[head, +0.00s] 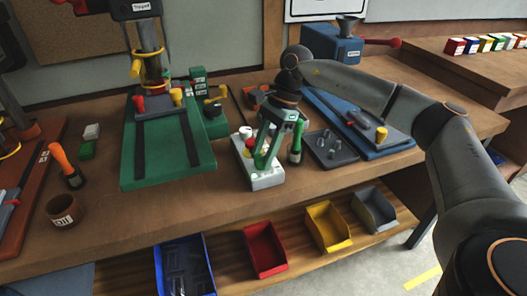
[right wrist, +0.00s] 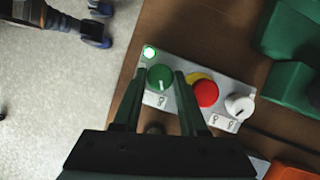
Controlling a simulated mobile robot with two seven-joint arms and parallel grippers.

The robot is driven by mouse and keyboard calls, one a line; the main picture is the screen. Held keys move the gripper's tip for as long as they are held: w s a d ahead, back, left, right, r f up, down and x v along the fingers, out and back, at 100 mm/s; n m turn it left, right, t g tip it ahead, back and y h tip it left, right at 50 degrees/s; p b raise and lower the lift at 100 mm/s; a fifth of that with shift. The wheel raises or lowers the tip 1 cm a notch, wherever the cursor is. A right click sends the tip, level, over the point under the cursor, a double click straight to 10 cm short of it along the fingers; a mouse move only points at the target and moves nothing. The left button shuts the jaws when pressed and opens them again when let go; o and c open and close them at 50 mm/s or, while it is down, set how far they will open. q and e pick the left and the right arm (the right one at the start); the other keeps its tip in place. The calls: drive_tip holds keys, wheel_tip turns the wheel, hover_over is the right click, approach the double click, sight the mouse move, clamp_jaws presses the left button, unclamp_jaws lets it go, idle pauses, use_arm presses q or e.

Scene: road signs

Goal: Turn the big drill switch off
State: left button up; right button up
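The grey switch box (head: 262,172) stands at the bench's front edge, right of the green drill press base (head: 165,150). My right gripper (head: 263,160) reaches down over the box. In the wrist view its fingers (right wrist: 160,74) are open, one on each side of the green knob; contact cannot be told. My left gripper is out of view.
A green-handled tool (head: 296,142) stands close right of my right gripper. A dark tray (head: 333,160) and blue machine base (head: 385,145) lie farther right. Red (head: 265,262) and yellow (head: 328,238) bins sit on the shelf below. A brown cup (head: 63,210) is at left.

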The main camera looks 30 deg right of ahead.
clamp_jaws()
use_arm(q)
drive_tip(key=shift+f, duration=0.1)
use_arm(e)
drive_tip(key=shift+m, duration=0.3)
drive_tip(key=m+t, duration=0.1)
drive_tip(key=m, duration=0.1)
drive_tip(key=shift+s+m+b, duration=0.1)
drive_tip(key=shift+m+b, duration=0.25)
drive_tip(key=shift+m, duration=0.05)
drive_tip(key=m+t, duration=0.1)
drive_tip(key=m, duration=0.1)
drive_tip(key=shift+s+f+m+b, duration=0.1)
drive_tip(key=shift+m+b, duration=0.2)
drive_tip(key=m+t+h, duration=0.1)
drive_tip(key=m, duration=0.2)
drive_tip(key=shift+a+b, duration=0.1)
drive_tip(key=shift+b, duration=0.25)
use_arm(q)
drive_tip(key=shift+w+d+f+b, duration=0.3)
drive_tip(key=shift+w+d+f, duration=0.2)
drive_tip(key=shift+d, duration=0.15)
use_arm(e)
drive_tip(key=shift+s+m+t+h, duration=0.1)
drive_tip(key=shift+m+t+h, duration=0.4)
drive_tip(key=shift+m, duration=0.9)
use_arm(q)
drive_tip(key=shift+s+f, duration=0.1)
